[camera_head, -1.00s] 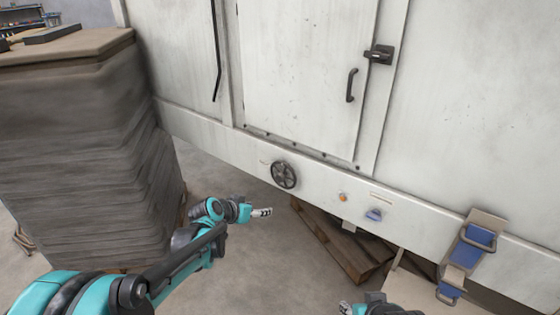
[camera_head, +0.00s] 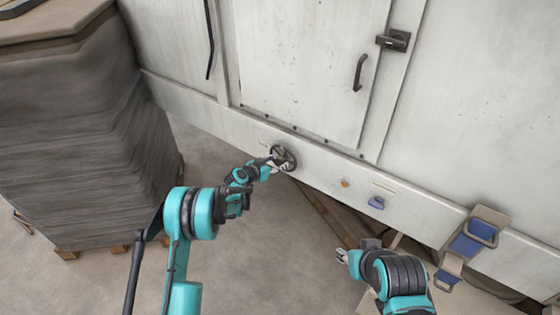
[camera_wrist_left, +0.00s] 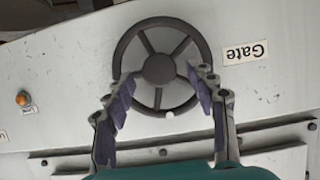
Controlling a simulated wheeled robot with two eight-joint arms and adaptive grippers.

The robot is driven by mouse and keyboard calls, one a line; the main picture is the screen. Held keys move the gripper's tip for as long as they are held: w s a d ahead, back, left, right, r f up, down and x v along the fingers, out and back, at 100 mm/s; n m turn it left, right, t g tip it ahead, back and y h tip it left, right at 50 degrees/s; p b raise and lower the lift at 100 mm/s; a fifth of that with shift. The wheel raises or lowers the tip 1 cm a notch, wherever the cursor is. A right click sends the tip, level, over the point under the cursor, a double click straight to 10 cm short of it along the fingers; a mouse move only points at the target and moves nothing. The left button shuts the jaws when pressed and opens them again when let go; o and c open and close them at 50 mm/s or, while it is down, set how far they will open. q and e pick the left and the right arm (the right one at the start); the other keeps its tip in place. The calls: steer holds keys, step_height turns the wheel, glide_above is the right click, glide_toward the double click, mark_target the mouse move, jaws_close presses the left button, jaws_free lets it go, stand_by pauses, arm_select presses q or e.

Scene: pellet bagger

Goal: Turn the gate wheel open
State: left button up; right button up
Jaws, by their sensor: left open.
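The gate wheel (camera_head: 284,157) is a dark round handwheel with several spokes, on the lower white panel of the machine. In the left wrist view the wheel (camera_wrist_left: 160,66) shows large and nearly face on, with a label reading "Gate" (camera_wrist_left: 244,52) beside it. My left gripper (camera_head: 277,166) is in front of the wheel. In the left wrist view its two fingers (camera_wrist_left: 162,88) are spread apart, overlapping the wheel's rim on either side; I cannot tell whether they touch it. My right gripper (camera_head: 342,256) is low, away from the wheel, and looks open and empty.
An orange button (camera_head: 345,183) and a blue fitting (camera_head: 376,203) sit right of the wheel. A blue bag clamp (camera_head: 472,239) stands farther right. A wrapped stack (camera_head: 80,150) stands at the left.

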mark_target(279, 162)
arm_select(q)
steer(key=shift+x, duration=1.45)
jaws_close()
steer(key=shift+d, duration=0.1)
